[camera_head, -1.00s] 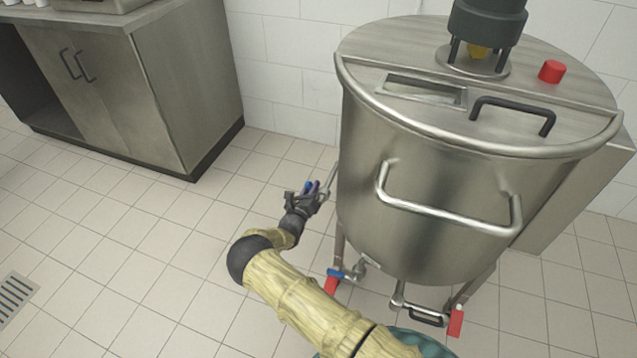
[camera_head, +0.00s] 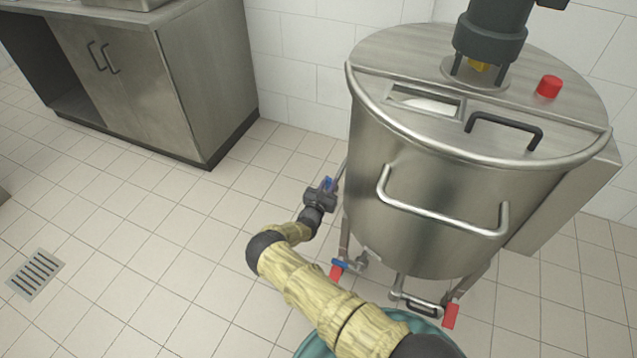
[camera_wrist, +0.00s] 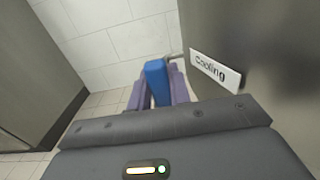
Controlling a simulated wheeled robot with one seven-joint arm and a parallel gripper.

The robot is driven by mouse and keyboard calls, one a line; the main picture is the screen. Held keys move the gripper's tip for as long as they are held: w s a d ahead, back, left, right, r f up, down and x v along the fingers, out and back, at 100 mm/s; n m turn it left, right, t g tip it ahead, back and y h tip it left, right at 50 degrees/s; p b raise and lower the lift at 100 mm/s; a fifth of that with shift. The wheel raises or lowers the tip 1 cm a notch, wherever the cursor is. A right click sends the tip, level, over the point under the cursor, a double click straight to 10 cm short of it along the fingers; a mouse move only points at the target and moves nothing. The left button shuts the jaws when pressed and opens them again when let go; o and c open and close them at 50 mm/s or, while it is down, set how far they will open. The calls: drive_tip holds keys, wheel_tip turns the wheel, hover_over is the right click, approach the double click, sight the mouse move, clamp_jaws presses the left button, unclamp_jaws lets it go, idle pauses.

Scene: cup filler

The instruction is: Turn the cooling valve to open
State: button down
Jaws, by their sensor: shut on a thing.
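The blue handle of the cooling valve (camera_wrist: 156,82) stands between the purple fingers of my gripper (camera_wrist: 158,92) in the wrist view, and the fingers are shut on it. A white label reading "cooling" (camera_wrist: 216,69) is fixed to the tank side just right of the fingers. In the head view my gripper (camera_head: 325,187) is at the left side of the steel tank (camera_head: 430,190), with a bit of the blue handle (camera_head: 329,183) showing at its end. The valve body is mostly hidden behind the gripper.
Another valve with a blue handle (camera_head: 346,265) sits low near the tank's left leg. A bent tank handle (camera_head: 440,215) juts from the front. A steel cabinet (camera_head: 150,85) stands at the back left. The tiled floor between is clear, with a drain grate (camera_head: 35,273).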

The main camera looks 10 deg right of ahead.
drive_tip(key=shift+s+f, duration=0.15)
drive_tip(key=shift+f, duration=0.05)
drive_tip(key=c, duration=1.3)
unclamp_jaws()
drive_tip(key=shift+r, duration=0.1)
drive_tip(key=shift+r, duration=0.1)
wheel_tip(320, 180, up, 10)
drive_tip(key=p, duration=0.3)
